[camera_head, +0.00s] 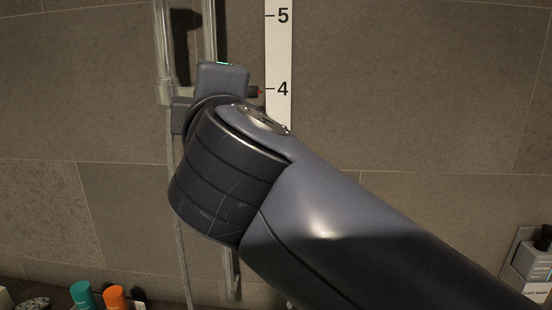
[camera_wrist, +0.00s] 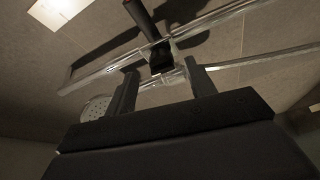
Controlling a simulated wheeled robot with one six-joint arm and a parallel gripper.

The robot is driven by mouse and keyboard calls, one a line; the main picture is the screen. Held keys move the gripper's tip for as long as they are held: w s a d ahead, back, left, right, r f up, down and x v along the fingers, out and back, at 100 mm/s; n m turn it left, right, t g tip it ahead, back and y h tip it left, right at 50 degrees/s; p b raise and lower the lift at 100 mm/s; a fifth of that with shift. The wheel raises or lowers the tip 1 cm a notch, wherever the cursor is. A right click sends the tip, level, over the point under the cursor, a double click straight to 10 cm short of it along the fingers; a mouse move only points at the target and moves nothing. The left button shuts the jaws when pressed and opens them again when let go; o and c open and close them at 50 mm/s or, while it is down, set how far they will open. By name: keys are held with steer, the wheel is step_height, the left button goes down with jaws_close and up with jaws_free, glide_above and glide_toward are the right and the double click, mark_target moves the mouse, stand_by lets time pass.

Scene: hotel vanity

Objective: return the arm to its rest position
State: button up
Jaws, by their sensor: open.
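My arm crosses the head view from the lower right to the upper left. Its wrist end covers part of a chrome shower rail, and my gripper's fingers are hidden there. In the wrist view my gripper (camera_wrist: 160,68) is open, with two dark fingers apart. A dark slider (camera_wrist: 162,56) on the chrome rail (camera_wrist: 242,18) shows between the fingertips; I cannot tell whether they touch it. A dark red-tipped pointer (camera_wrist: 146,20) extends from the slider. In the head view the pointer's red tip (camera_head: 259,92) is near the 4 mark on a white scale (camera_head: 279,50).
A tiled wall (camera_head: 420,85) stands behind. A teal-capped bottle (camera_head: 82,294) and an orange-capped bottle (camera_head: 115,297) stand at the lower left. A dispenser (camera_head: 536,262) is at the right edge. A round shower head (camera_wrist: 97,106) shows left of the fingers.

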steer(key=shift+w+a+f+m+t+h+b, duration=0.15)
steer(key=shift+w+a+m+t+h+b, duration=0.6)
steer(key=shift+m, duration=3)
steer(key=shift+w+d+f+m+t+h+b, duration=0.15)
steer(key=shift+m+t+h+b, duration=0.55)
steer(key=shift+m+h+b, duration=2.15)
steer(key=shift+w+a+f+m+t+h, duration=0.1)
steer(key=shift+w+a+m+t+h, duration=0.5)
steer(key=shift+m, duration=4.1)
steer(key=shift+s+d+h, duration=0.15)
steer(key=shift+h, duration=0.15)
